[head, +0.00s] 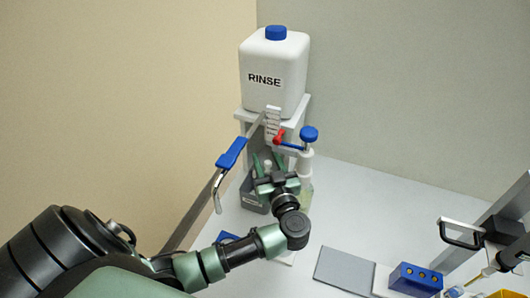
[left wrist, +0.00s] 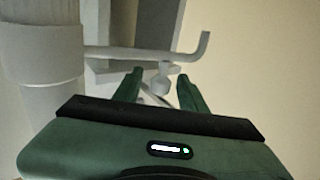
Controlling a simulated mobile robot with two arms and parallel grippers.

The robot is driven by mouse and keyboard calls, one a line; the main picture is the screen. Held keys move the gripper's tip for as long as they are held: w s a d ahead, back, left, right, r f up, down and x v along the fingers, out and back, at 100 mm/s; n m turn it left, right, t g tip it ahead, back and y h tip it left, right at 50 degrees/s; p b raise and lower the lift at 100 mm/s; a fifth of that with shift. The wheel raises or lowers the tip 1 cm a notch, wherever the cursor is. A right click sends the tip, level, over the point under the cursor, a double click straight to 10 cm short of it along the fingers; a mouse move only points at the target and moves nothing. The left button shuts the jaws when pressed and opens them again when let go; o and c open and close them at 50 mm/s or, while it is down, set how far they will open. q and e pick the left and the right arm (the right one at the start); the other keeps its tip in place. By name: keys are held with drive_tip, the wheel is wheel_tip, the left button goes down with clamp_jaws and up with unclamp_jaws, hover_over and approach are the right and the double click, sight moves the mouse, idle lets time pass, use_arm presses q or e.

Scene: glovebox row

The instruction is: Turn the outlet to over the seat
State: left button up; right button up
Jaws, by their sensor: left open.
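A white RINSE bottle (head: 272,78) with a blue cap stands on a pale stand (head: 240,117). Below it are a red tap handle (head: 279,136) and a blue knob (head: 309,133) above a white post (head: 305,168). In the left wrist view, a grey tube with a bent end (left wrist: 195,52), which looks like the outlet, runs across beyond the fingertips. My left gripper (head: 268,161) is open below the red handle; its fingers also show in the left wrist view (left wrist: 161,86), with a small pale knob (left wrist: 160,80) appearing between them. Contact cannot be told. I cannot make out the seat. My right gripper is out of view.
A blue-handled metal lever (head: 232,153) stands left of the stand. A dark grey box (head: 253,195) sits beside my gripper. A grey plate (head: 344,270) and a blue block with holes (head: 415,278) lie at the front right. The bench right of the stand is clear.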

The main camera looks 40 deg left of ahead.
use_arm(q)
drive_tip(key=shift+x, duration=0.95)
clamp_jaws()
drive_tip(key=shift+d, duration=0.1)
idle(0.6)
